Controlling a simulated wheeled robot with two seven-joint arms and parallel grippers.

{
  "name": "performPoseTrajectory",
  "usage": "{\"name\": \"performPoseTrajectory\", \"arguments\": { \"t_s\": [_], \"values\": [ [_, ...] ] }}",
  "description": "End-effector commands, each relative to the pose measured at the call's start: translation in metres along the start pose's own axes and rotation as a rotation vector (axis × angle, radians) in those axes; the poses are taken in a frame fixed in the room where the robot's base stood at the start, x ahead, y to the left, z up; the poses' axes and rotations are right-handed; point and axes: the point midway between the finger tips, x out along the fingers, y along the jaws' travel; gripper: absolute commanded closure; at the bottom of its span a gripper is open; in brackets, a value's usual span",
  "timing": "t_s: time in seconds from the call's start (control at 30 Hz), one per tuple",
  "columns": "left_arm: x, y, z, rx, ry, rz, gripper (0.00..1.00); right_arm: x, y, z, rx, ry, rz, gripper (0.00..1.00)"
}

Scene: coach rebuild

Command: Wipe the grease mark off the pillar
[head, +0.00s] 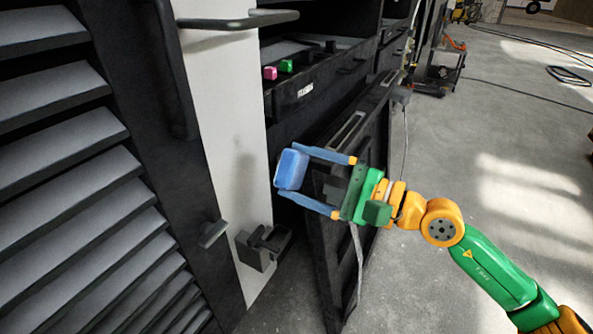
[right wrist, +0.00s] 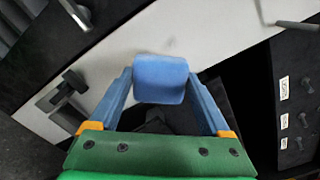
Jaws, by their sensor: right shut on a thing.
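The pillar (head: 222,110) is a pale upright strip between the dark louvred panel and the dark drawer unit. It also crosses the right wrist view (right wrist: 221,35) on a slant. A faint grey smudge (head: 243,172) shows on its lower half; I cannot tell if it is the grease mark or a shadow. My right gripper (head: 291,170) is shut on a blue block-like pad (head: 291,168), which also shows in the right wrist view (right wrist: 160,79). The pad is in front of the pillar's right edge; contact cannot be told. My left gripper is not in view.
A dark bracket (head: 262,247) sticks out low on the pillar, and a handle bar (head: 238,20) crosses its top. An open dark door (head: 340,250) hangs beside my right gripper. Pink (head: 270,73) and green (head: 286,66) pieces lie on the drawer unit. Floor at right is mostly clear.

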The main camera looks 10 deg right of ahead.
Motion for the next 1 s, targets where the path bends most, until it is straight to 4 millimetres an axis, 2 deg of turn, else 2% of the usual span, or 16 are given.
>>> {"name": "performPoseTrajectory", "arguments": {
  "t_s": [0.37,0.5,0.6,0.8,1.0],
  "values": [
    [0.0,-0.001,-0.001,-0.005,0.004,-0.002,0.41,0.0,0.0,0.0,0.0,0.0,0.0,0.63],
    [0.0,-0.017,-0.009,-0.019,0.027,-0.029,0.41,0.0,0.0,0.0,0.0,0.0,0.0,0.63],
    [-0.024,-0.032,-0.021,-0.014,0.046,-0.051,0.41,0.018,-0.004,0.009,0.004,-0.003,0.0,0.63],
    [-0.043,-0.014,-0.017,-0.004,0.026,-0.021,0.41,0.048,0.002,0.015,0.003,-0.003,0.001,0.63],
    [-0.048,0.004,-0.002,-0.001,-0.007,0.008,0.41,0.066,0.008,0.017,0.002,-0.002,0.0,0.63]
  ]
}}
